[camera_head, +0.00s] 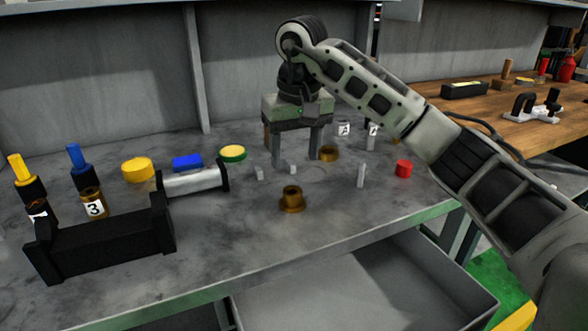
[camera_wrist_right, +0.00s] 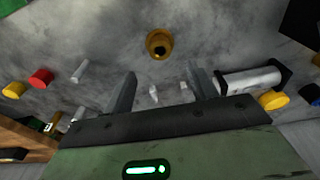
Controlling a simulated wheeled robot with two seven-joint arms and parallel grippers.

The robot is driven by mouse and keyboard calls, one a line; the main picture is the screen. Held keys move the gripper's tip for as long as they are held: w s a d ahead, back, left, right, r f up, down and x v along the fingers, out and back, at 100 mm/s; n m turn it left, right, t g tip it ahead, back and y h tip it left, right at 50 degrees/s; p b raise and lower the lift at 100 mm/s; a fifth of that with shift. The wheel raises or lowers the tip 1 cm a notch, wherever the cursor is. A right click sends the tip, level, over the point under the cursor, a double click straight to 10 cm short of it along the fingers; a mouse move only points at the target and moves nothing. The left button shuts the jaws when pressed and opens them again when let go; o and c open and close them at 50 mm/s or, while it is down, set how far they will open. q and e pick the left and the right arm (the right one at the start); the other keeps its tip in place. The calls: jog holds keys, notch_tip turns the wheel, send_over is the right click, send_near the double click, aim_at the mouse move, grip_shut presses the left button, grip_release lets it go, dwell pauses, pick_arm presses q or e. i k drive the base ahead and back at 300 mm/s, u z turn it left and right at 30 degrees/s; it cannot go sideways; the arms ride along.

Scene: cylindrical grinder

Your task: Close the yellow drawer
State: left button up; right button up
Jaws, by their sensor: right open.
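An open drawer (camera_head: 360,285) sticks out below the table's front edge at the bottom of the head view. Its visible inside and rim look grey and empty; no yellow shows on it, and its front and handle are out of the picture. My right gripper (camera_head: 296,150) points down over the worktop, behind and above the drawer. It is open, with nothing between its fingers; it also shows in the right wrist view (camera_wrist_right: 162,88). The drawer cannot be made out in that view. My left gripper is not in view.
A brass flanged bushing (camera_head: 292,201) stands on the worktop (camera_head: 235,235) in front of my right gripper. Small grey pieces (camera_head: 259,173) lie near its fingers. A red cap (camera_head: 404,168) is to the right.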

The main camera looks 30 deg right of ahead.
aim_at(402, 281)
jog(key=k, duration=1)
